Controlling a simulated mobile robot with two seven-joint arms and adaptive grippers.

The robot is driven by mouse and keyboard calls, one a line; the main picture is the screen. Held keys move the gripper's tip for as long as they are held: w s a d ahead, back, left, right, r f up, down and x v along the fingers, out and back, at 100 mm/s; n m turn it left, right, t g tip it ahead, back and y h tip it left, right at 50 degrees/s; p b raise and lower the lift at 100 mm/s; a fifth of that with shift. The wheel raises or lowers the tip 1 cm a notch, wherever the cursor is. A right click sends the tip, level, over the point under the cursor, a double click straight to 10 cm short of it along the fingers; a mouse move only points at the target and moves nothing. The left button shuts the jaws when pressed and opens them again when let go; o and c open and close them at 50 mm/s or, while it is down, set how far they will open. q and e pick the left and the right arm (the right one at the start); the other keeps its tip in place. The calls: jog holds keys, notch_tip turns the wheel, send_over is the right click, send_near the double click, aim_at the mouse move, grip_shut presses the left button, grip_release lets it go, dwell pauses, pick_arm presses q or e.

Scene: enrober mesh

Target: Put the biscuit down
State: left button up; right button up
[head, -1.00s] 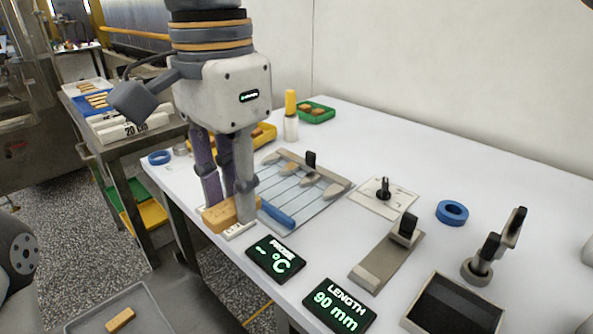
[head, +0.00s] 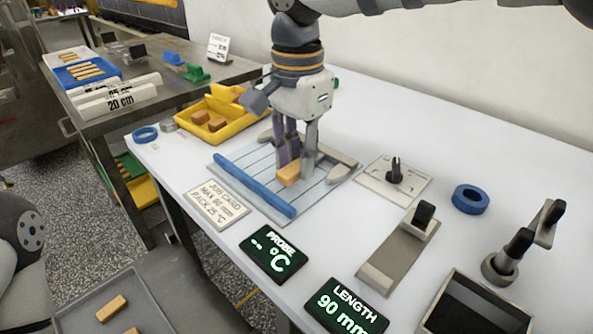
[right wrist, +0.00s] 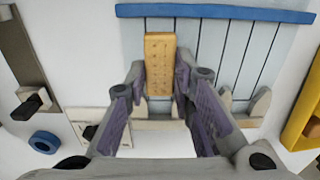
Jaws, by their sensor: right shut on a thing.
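My right gripper (head: 294,167) is shut on a golden-brown, oblong biscuit (head: 287,176), with its fingers pointing down. The biscuit is over the pale blue lined board (head: 243,163), between the board's blue bar (head: 253,184) and the grey rounded pieces at its far side. I cannot tell whether it touches the board. In the right wrist view the biscuit (right wrist: 160,52) shows rows of small holes and lies along the board's lines, its near end between the fingertips (right wrist: 160,80). Its far end is just short of the blue bar (right wrist: 215,13). My left gripper is out of view.
A job card (head: 217,203) and the probe display (head: 273,251) lie left and in front of the board. A yellow tray (head: 207,133) with biscuits stands behind left. A post on a plate (head: 394,178) and a blue ring (head: 470,198) are right. White table between is clear.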

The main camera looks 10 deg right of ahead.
aim_at(297, 165)
jog(key=shift+f, duration=1.45)
jog(key=shift+f, duration=0.15)
jog(key=o, duration=0.9)
notch_tip(297, 165, up, 12)
jog(key=shift+r, duration=0.15)
